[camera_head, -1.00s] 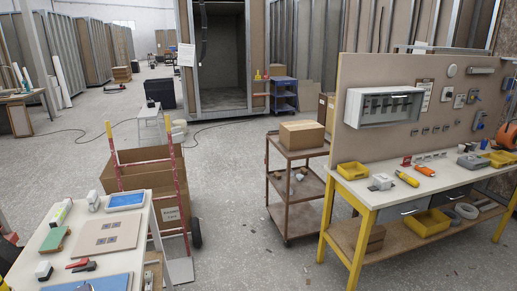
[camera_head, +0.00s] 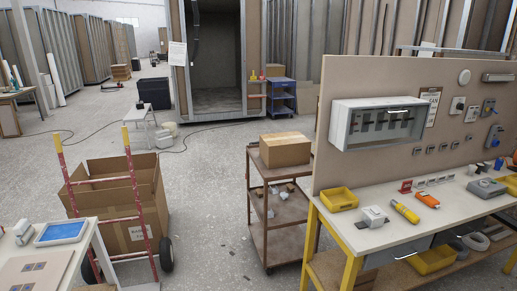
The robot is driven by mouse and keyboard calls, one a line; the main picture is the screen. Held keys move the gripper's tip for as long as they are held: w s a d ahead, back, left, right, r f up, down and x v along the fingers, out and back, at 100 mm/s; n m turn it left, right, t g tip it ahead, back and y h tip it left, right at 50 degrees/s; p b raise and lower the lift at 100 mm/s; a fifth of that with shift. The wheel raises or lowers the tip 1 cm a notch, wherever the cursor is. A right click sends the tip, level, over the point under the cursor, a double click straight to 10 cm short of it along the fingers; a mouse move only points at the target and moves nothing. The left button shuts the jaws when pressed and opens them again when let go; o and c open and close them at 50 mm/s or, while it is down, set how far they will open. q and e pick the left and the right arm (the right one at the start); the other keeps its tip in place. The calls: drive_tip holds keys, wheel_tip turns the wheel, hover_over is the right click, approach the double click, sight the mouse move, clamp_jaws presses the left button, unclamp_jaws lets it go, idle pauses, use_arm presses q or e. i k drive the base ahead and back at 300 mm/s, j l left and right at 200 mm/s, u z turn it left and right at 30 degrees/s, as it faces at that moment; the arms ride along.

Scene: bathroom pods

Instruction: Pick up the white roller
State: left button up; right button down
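No gripper of mine shows in the head view. A small white piece (camera_head: 22,232) sits on the white-topped table (camera_head: 88,240) at the lower left, beside a blue-surfaced tray (camera_head: 61,232). I cannot tell whether this piece is the white roller. Another small white and grey piece (camera_head: 374,216) is on the workbench (camera_head: 400,236) at the right, next to a yellow tool (camera_head: 405,212). No thing in view is clearly a paint roller.
A red hand truck (camera_head: 138,205) with an open cardboard box (camera_head: 112,190) stands at the left. A brown shelf cart (camera_head: 283,209) with a closed box (camera_head: 285,149) stands in the middle. Clear floor (camera_head: 205,230) lies between them. A panel with a white cabinet (camera_head: 376,124) rises behind the workbench.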

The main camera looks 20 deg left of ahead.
sight(24, 230)
drive_tip(key=i+j+u, duration=0.2)
drive_tip(key=i+u, duration=0.75)
drive_tip(key=i+l+u, duration=0.15)
drive_tip(key=i+u, duration=0.3)
